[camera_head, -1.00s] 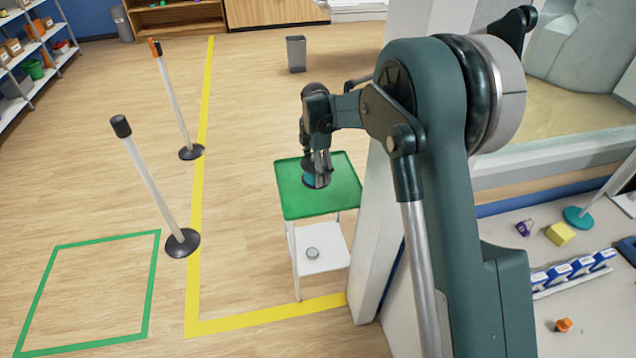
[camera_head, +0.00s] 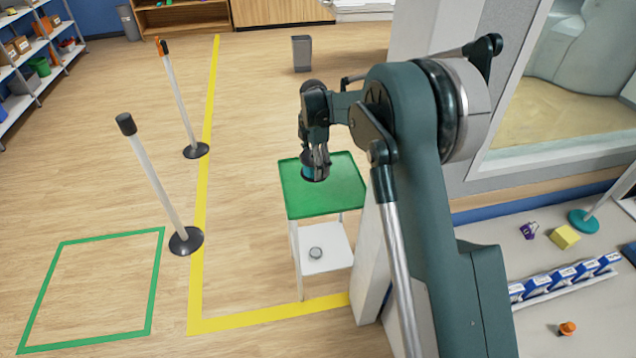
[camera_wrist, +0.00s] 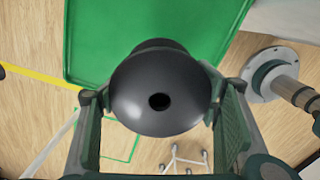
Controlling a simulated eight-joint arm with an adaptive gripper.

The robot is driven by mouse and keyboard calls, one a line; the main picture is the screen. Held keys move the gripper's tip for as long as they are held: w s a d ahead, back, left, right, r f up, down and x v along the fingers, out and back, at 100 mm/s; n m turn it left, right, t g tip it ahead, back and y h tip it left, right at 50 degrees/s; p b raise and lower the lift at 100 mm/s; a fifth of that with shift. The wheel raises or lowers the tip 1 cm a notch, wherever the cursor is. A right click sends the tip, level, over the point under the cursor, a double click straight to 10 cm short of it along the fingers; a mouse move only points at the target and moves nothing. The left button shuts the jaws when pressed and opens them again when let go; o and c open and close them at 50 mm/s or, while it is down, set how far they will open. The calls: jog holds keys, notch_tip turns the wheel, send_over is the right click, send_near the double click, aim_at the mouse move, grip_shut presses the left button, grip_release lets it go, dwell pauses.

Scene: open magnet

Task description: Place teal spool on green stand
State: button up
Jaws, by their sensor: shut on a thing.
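The green stand (camera_head: 336,192) has a green tray top with a raised rim on white legs and a lower white shelf. My gripper (camera_head: 316,172) is over the left part of the tray top, pointing down. I cannot tell whether the spool touches the tray.
A small round grey object (camera_head: 315,253) lies on the lower shelf. Two posts with black bases (camera_head: 186,240) stand to the left, near a yellow floor line. A white bench (camera_head: 560,290) with a purple item, a yellow block and blue boxes is at right. Open floor lies left of the stand.

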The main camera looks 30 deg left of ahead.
jog(key=shift+f, duration=2.7)
jog(key=shift+f, duration=0.1)
jog(key=shift+f+b, duration=0.35)
jog(key=shift+f, duration=1.45)
jog(key=shift+f, duration=0.1)
jog(key=o, duration=1)
notch_tip(320, 180, up, 12)
jog(key=shift+r+p, duration=0.1)
jog(key=shift+p, duration=0.35)
